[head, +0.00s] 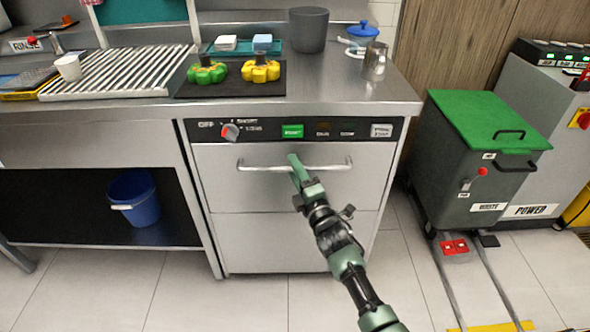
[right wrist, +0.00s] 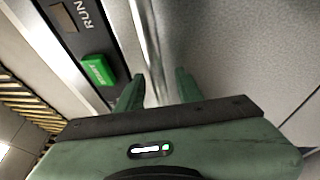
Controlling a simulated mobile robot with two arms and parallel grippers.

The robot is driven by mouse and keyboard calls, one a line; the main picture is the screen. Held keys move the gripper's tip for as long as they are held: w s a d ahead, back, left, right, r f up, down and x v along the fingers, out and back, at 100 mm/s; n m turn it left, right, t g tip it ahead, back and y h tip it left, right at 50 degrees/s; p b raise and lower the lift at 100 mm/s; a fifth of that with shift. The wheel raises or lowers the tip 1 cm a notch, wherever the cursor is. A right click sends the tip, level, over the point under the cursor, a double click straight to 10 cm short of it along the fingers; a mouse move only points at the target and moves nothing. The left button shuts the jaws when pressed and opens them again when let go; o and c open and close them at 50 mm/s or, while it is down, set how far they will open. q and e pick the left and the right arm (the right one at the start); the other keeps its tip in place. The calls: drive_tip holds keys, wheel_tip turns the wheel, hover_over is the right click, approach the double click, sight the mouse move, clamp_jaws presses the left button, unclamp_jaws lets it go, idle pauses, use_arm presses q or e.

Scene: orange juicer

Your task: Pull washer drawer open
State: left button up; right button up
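The washer drawer (head: 228,176) is a grey steel front below a dark control panel, with a horizontal bar handle (head: 330,167). The drawer front sits flush and looks closed. I cannot tell whether either finger touches the bar. My left gripper is not in view.
Green and yellow pieces lie on a dark mat above. A green-lidded bin (head: 480,150) stands to the right. The floor before the drawer is clear apart from my arm.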

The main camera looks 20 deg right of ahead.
clamp_jaws()
drive_tip(key=shift+f, duration=0.1)
idle(1.2)
